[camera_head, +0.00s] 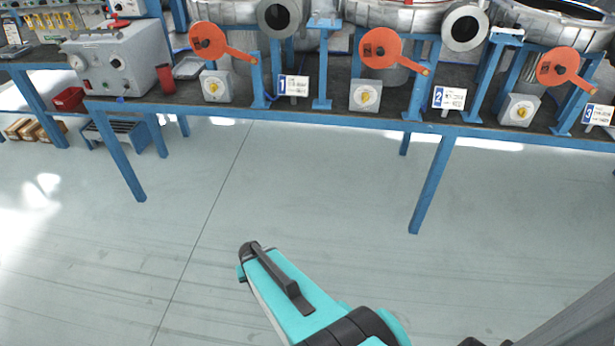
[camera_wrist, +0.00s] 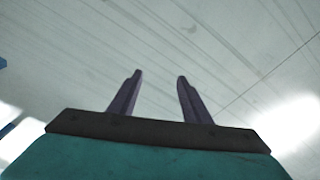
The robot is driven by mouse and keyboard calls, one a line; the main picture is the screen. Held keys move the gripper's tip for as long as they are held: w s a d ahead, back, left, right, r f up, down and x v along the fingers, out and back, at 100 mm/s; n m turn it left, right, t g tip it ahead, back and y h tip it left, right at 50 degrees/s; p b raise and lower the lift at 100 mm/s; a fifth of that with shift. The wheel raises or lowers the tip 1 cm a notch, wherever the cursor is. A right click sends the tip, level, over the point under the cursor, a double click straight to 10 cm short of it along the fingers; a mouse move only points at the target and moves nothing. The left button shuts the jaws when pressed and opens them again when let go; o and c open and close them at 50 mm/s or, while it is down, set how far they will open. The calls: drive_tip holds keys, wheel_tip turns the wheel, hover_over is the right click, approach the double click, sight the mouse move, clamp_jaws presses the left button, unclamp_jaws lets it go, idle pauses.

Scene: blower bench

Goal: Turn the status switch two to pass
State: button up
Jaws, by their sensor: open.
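Status switch two is a light grey box with a yellow knob (camera_head: 365,96) on the bench, left of the sign marked 2 (camera_head: 449,98). The knob's setting is too small to read. Similar switches stand by sign 1 (camera_head: 215,86) and sign 3 (camera_head: 519,109). My gripper shows in the wrist view (camera_wrist: 158,78) with its two dark fingers apart and nothing between them. Only bare floor lies beyond the fingers. In the head view my teal arm (camera_head: 300,290) is low over the floor, in front of the bench and well apart from the switches.
The blue-framed bench (camera_head: 330,118) runs across the back, its legs reaching the floor. Orange discs with handles, such as the one above switch two (camera_head: 381,48), and silver blower housings stand over it. A grey control box (camera_head: 118,62) sits at left. The floor in front is clear.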

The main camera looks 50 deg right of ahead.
drive_tip(key=s+a+f+n+g, duration=0.1)
drive_tip(key=s+a+n+g, duration=0.1)
drive_tip(key=s+a, duration=0.5)
drive_tip(key=s+a+f+n+g+y, duration=0.1)
drive_tip(key=s+a+n+g, duration=0.2)
drive_tip(key=s+a, duration=0.5)
drive_tip(key=s+g, duration=0.1)
drive_tip(key=s, duration=0.3)
drive_tip(key=shift+f+n, duration=0.25)
drive_tip(key=shift+n, duration=0.05)
drive_tip(key=shift+a, duration=0.1)
drive_tip(key=c, duration=0.3)
